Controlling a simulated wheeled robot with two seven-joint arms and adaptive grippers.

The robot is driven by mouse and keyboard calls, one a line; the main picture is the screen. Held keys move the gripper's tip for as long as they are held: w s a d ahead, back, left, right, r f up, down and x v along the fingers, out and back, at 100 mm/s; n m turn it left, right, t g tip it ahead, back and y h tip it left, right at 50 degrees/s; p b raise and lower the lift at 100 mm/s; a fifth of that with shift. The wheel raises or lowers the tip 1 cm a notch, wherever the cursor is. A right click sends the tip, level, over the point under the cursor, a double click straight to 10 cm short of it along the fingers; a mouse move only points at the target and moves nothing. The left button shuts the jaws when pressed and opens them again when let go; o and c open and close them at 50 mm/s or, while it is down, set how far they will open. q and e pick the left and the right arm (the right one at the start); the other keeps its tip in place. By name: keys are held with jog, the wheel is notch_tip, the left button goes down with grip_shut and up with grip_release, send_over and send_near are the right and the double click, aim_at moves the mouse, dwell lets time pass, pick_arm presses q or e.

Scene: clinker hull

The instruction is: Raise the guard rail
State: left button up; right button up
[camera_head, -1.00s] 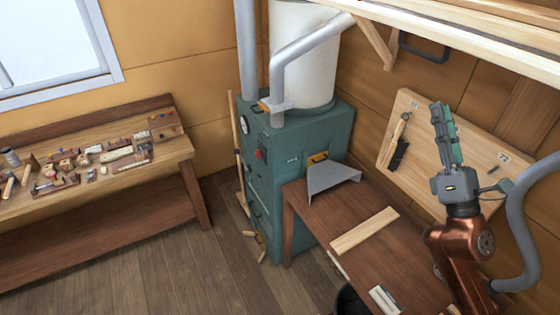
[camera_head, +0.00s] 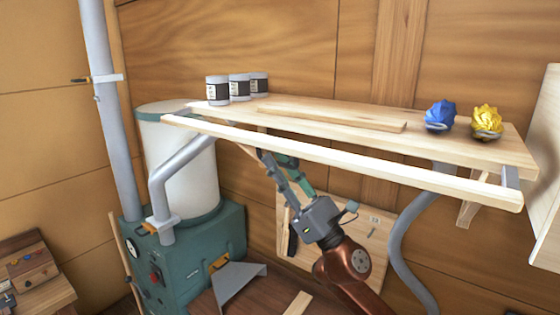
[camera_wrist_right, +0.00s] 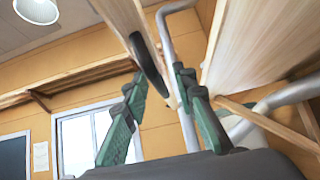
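The guard rail (camera_head: 340,159) is a long pale wooden bar along the front of the wall shelf (camera_head: 350,112). It stands off from the shelf's front edge on grey end arms (camera_head: 510,177), at about shelf height or slightly lower. My right gripper (camera_head: 277,158) points up just below the rail, its fingertips close to the rail's underside. My left gripper is out of view.
Several items stand on the shelf: labelled jars (camera_head: 238,87), a loose wooden strip (camera_head: 330,118), a blue bundle (camera_head: 439,115) and a yellow bundle (camera_head: 487,121). A tool board (camera_head: 350,240) is behind my arm.

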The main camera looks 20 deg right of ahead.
jog(key=shift+c, duration=0.5)
grip_shut()
